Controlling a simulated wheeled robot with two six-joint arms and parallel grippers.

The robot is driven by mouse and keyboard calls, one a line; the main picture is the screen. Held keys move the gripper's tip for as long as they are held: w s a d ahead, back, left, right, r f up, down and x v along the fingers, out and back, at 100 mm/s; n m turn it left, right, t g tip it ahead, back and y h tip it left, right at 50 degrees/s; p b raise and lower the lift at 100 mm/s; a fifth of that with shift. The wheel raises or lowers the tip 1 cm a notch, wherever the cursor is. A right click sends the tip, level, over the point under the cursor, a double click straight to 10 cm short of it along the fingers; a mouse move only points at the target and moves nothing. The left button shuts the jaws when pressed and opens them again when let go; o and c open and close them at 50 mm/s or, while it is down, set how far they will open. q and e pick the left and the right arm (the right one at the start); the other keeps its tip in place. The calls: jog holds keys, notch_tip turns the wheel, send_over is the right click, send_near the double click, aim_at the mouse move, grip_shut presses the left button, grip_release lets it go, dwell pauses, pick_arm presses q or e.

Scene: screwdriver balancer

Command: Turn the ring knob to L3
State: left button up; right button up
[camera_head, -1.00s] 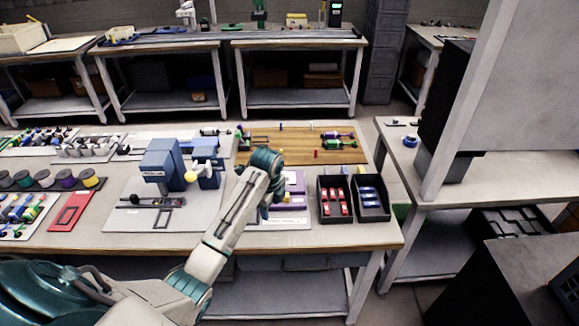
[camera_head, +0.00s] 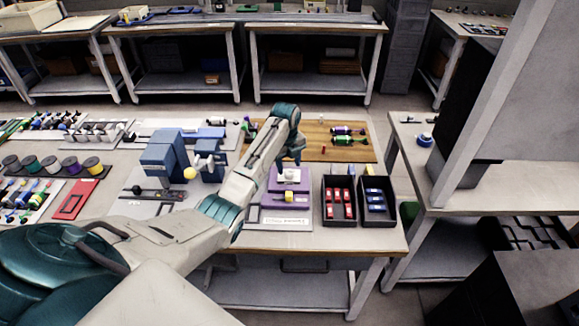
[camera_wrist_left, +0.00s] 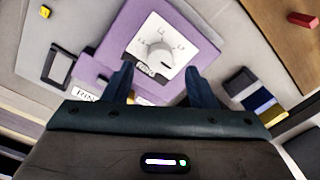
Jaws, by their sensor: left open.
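A purple box (camera_head: 275,180) stands on the table in front of the wooden board, with a white dial plate that also shows in the left wrist view. On that white plate (camera_wrist_left: 141,36) sits a pale round ring knob (camera_wrist_left: 157,51), with small level marks around its upper side and a dark label below it. The marks are too small to read surely, and I cannot tell which one the knob points to. My left gripper (camera_wrist_left: 161,84) is open, its two dark fingers apart on either side below the knob, with nothing between them. My right gripper is not in view.
Black bins with red (camera_head: 341,203) and blue (camera_head: 376,200) items stand right of the purple box. A blue machine with a yellow ball (camera_head: 190,174) stands to the left. Green and purple tools (camera_head: 348,135) lie on the wooden board (camera_head: 318,152) behind.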

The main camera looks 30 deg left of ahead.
aim_at(289, 174)
pick_arm(q)
jog(key=shift+f, duration=1.4)
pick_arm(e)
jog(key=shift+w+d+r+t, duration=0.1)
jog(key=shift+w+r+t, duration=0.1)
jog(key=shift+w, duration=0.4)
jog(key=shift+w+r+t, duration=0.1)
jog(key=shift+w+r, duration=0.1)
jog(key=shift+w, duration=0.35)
pick_arm(q)
jog(key=shift+c, duration=0.4)
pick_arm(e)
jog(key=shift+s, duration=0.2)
pick_arm(q)
jog(key=c, duration=0.9)
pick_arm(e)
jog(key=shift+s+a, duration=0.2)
pick_arm(q)
jog(key=shift+p, duration=0.35)
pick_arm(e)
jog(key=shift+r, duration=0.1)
